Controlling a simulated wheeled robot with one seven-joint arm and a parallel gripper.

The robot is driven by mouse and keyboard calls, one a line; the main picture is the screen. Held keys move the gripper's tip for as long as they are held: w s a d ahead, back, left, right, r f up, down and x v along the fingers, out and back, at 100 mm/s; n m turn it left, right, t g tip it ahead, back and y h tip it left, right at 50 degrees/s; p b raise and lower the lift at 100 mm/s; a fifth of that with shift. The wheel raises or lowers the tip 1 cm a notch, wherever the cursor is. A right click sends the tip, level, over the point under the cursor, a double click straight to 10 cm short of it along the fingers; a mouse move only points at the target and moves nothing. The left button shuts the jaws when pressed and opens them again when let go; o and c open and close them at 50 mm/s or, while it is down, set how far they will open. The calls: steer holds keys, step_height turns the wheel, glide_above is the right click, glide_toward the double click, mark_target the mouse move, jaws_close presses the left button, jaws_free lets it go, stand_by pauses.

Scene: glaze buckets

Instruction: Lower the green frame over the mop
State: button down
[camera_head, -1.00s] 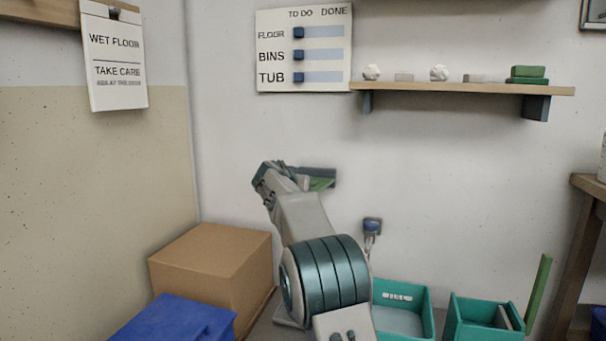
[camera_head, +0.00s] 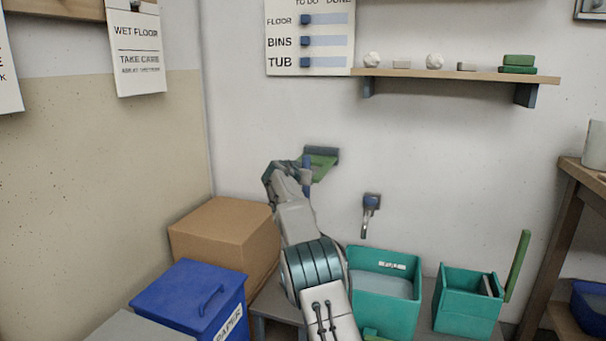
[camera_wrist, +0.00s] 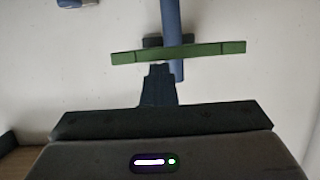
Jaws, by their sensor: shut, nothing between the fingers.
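The green frame (camera_head: 320,166) is at the wall, under a dark bracket (camera_head: 322,150). In the wrist view the green frame (camera_wrist: 205,50) shows as a nearly level bar crossing a blue rod (camera_wrist: 171,25). The blue rod (camera_head: 306,176) also shows beside the frame in the head view; it may be the mop's handle, but I cannot tell. No mop head is clearly visible. My gripper (camera_wrist: 159,70) is shut and empty, its tips just below the green bar in the wrist view. I cannot tell whether they touch it. My gripper (camera_head: 287,172) is left of the frame in the head view.
Two teal tubs (camera_head: 385,300) (camera_head: 465,305) stand below right, near a green stick (camera_head: 517,265). A tap (camera_head: 370,205) is on the wall. A cardboard box (camera_head: 225,240) and blue bin (camera_head: 190,300) stand left. A shelf (camera_head: 450,75) is above; the wall between is clear.

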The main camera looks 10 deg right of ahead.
steer(key=shift+f+g, duration=0.3)
steer(key=shift+f, duration=1.6)
steer(key=s+a+f+b, duration=0.2)
steer(key=s+a+b, duration=0.2)
steer(key=b, duration=0.5)
steer(key=shift+s+f, duration=0.35)
steer(key=shift+s, duration=0.95)
steer(key=shift+a, duration=0.1)
steer(key=s+d+r+n+g+y+p, duration=0.1)
steer(key=s+d+r+g+y+p, duration=0.25)
steer(key=s+r+p, duration=1.45)
steer(key=s+a+r+n+g+y+p, duration=0.1)
steer(key=s+a+r+n+p, duration=0.1)
steer(key=s+p, duration=0.6)
steer(key=s+a+r+n+g+y+p, duration=0.1)
steer(key=s+p, duration=0.7)
steer(key=s, duration=0.9)
steer(key=s+a+r+n+g+y+p, duration=0.2)
steer(key=s+r+p, duration=0.4)
steer(key=s, duration=0.7)
steer(key=a+g+p, duration=0.1)
steer(key=a+p, duration=0.1)
steer(key=shift+a+n+p, duration=0.2)
steer(key=shift+n+p, duration=0.1)
steer(key=shift+p, duration=0.05)
